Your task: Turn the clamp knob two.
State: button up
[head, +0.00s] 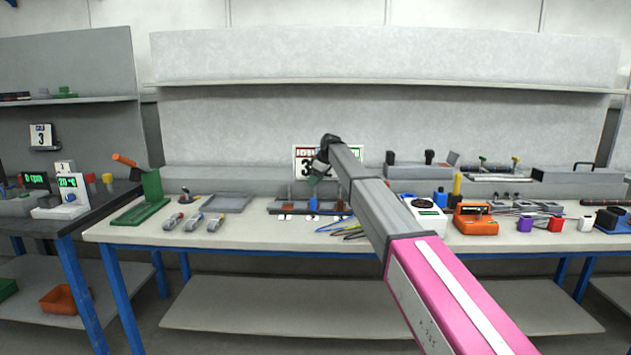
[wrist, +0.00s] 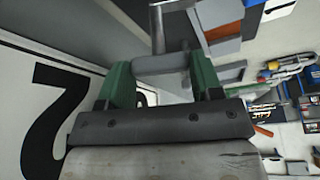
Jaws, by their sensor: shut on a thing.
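My gripper (head: 317,176) is at the back middle of the bench, in front of a white card with large black figures. In the wrist view its two green fingers (wrist: 162,78) stand on either side of a grey rounded knob (wrist: 160,64) and are shut on it. A thin metal rod (wrist: 157,28) runs on from the knob. In the head view the knob is hidden by my gripper and arm. A clamp fixture (head: 284,206) with upright posts and brown and blue blocks sits below my gripper. I cannot read a number on the knob.
The white card (head: 303,153) stands close behind my gripper. Loose cables (head: 345,229) lie in front of the fixture. A grey tray (head: 227,203) and several grey-handled tools (head: 192,222) lie to the left. A white device (head: 424,212) and an orange device (head: 475,219) stand to the right.

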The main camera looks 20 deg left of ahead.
jog(key=shift+w+n+g, duration=0.15)
jog(key=shift+n+g, duration=0.55)
jog(key=shift+n, duration=1.3)
jog(key=o, duration=0.9)
jog(key=shift+r, duration=0.15)
jog(key=v, duration=1)
jog(key=shift+w+r, duration=0.1)
jog(key=shift+r, duration=0.15)
